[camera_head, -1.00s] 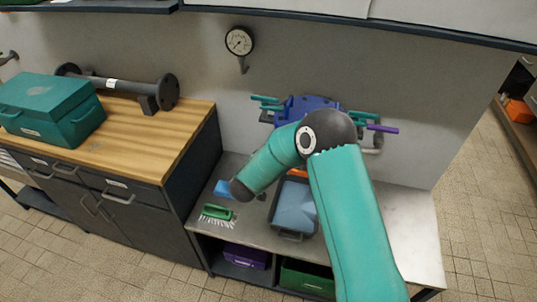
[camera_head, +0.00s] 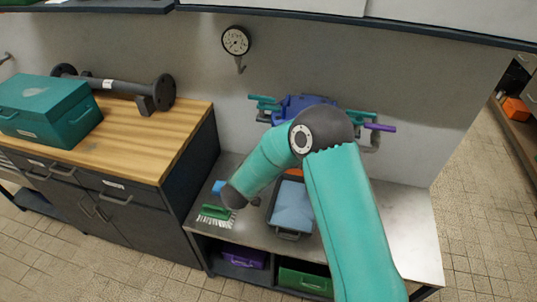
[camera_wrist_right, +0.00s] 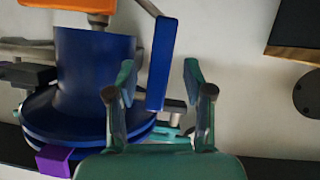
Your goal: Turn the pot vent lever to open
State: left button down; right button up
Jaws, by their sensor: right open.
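In the right wrist view a blue round pot body (camera_wrist_right: 95,75) with a wide flange stands at the left. A flat blue lever bar (camera_wrist_right: 162,65) sits beside it. My right gripper (camera_wrist_right: 158,75) is open, with one teal finger on each side of the bar's lower part in the picture; I cannot tell whether they touch. In the head view the blue pump unit (camera_head: 303,104) is on the wall, partly hidden behind my right arm, with teal levers and a purple handle (camera_head: 381,127). My left gripper is not in view.
Below the unit a metal bench (camera_head: 400,215) holds a dark tray (camera_head: 288,236) with a blue cloth-like piece and a green brush (camera_head: 216,213). A wooden-topped cabinet (camera_head: 150,135) with a teal toolbox (camera_head: 48,110) stands left. A gauge (camera_head: 236,41) hangs above.

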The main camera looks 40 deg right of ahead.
jog(key=v, duration=0.9)
